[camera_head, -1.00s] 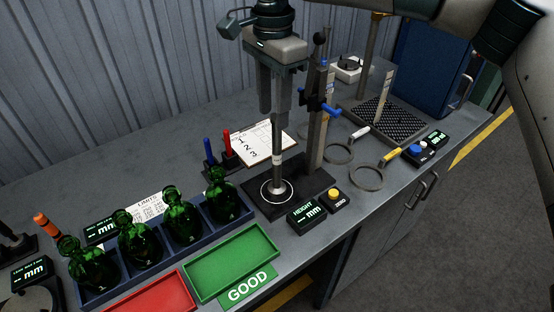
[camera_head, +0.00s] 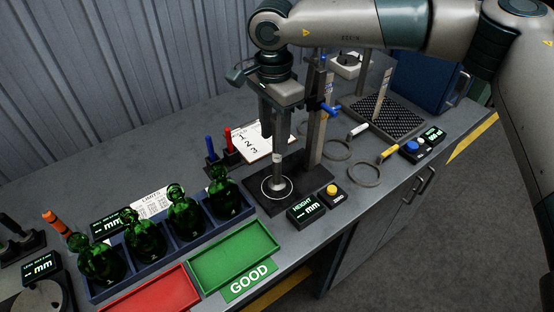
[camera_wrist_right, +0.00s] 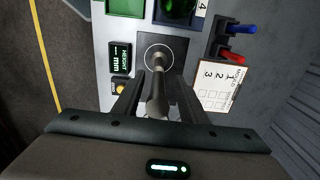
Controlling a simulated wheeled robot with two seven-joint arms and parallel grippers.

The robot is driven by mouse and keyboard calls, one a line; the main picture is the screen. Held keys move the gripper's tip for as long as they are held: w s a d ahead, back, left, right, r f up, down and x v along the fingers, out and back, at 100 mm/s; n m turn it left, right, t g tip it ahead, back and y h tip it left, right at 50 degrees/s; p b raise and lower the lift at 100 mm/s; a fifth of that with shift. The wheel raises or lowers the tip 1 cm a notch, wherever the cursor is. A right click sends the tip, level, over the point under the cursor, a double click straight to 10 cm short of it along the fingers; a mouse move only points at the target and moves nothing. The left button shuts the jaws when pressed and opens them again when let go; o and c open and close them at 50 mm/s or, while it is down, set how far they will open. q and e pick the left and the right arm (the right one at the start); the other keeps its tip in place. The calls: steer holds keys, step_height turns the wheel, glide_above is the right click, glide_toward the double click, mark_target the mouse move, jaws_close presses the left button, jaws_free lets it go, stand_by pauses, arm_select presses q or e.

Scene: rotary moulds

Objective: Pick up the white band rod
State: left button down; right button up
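The white band rod (camera_head: 277,172) stands upright on its round foot inside a white circle on the dark base of the height gauge (camera_head: 304,191). A pale band shows around its shaft. My right gripper (camera_head: 275,130) points down over the rod's upper part, which lies between the fingers. In the right wrist view the rod (camera_wrist_right: 157,92) runs between the two spread fingers, with gaps seen beside it, so the gripper looks open. The rod's top is hidden in the head view. My left gripper is not in view.
The gauge's post (camera_head: 318,125) with a blue clamp stands close to the right of the gripper. Green bottles in a blue rack (camera_head: 150,262), a green tray (camera_head: 236,255) and a red tray (camera_head: 160,294) lie front left. Rings with white (camera_head: 358,130) and yellow (camera_head: 388,153) handles lie right.

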mark_target(277, 156)
steer(key=f+p, duration=0.2)
steer(key=f, duration=0.1)
steer(key=f+p, duration=0.1)
steer(key=f, duration=0.1)
steer(key=shift+w+d, duration=0.1)
steer(key=shift+d, duration=0.2)
steer(key=shift+r, duration=0.1)
jaws_close()
